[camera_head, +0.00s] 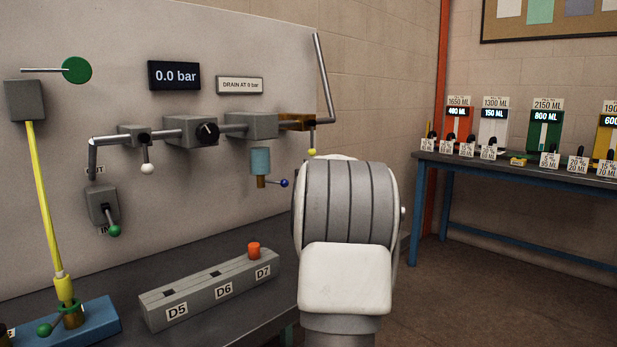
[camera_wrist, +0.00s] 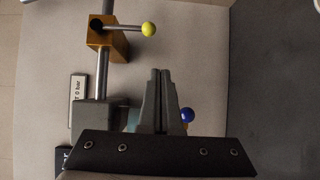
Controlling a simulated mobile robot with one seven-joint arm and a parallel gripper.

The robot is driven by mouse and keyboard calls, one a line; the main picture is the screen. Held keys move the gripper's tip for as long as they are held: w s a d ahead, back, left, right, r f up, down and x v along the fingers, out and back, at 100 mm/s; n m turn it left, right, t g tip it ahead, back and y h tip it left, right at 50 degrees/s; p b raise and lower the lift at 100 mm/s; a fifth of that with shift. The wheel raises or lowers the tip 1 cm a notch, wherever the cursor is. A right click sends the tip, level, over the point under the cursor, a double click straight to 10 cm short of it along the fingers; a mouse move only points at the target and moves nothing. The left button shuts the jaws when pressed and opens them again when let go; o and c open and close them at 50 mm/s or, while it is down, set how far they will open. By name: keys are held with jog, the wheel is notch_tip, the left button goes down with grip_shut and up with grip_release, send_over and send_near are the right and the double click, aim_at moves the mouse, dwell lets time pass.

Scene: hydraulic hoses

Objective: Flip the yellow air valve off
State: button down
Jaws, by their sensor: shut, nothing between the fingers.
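The air valve is a brass-coloured block (camera_head: 297,122) at the right end of the pipe run on the panel. Its lever ends in a yellow ball (camera_head: 311,152) and hangs down in the head view. In the wrist view the valve block (camera_wrist: 101,32) is at the upper left, with its lever reaching right to the yellow ball (camera_wrist: 149,29). My gripper (camera_wrist: 160,72) is shut and empty; its fingertips are below the yellow ball in the wrist picture and apart from it. In the head view my arm hides the gripper.
A blue-ball lever (camera_head: 284,183) sits under the regulator, close to my fingers in the wrist view. A white-ball lever (camera_head: 147,168) and green-ball lever (camera_head: 114,230) are farther left. The gauge (camera_head: 174,76) reads 0.0 bar. A grey block (camera_head: 212,290) labelled D5 to D7 lies below.

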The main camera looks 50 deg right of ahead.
jog(key=shift+f+v, duration=0.2)
jog(key=shift+v, duration=1)
jog(key=shift+f+v, duration=0.15)
jog(key=shift+v, duration=1.05)
